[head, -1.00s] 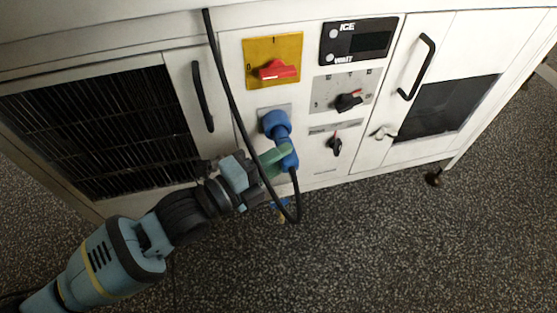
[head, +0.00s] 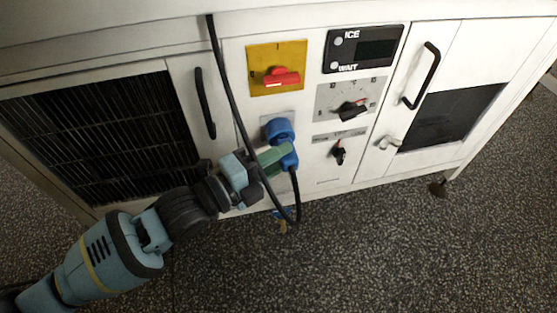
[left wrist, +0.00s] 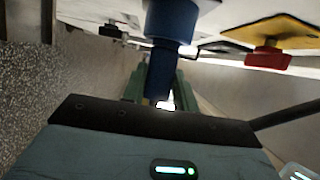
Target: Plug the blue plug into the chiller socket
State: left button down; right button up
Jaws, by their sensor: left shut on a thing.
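The blue chiller socket (head: 278,128) sits on a grey plate on the white cabinet front, below the yellow switch plate. The blue plug (head: 288,160) is right up against the socket's lower opening, in line with it. How deep it sits in the socket cannot be told. My left gripper (head: 275,156) has its green fingers shut on the plug from the left. In the left wrist view the plug (left wrist: 160,75) stands between the fingers and meets the wider blue socket (left wrist: 172,20). My right gripper is not in view.
A black cable (head: 230,95) hangs from the cabinet top, passes in front of my left gripper and loops up to the plug. A red switch (head: 282,77), black knobs (head: 352,110) and door handles (head: 422,75) stick out nearby.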

pick_arm(q)
jog(key=shift+w+r, duration=0.1)
jog(key=c, duration=1.3)
grip_release()
jog(key=shift+o, duration=1.4)
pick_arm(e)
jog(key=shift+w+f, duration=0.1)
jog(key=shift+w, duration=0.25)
pick_arm(q)
jog(key=shift+a, duration=0.15)
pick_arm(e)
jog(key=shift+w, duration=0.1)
pick_arm(q)
jog(key=p+v, duration=0.2)
jog(key=v, duration=0.5)
jog(key=shift+s+a, duration=0.2)
jog(key=shift+a, duration=0.05)
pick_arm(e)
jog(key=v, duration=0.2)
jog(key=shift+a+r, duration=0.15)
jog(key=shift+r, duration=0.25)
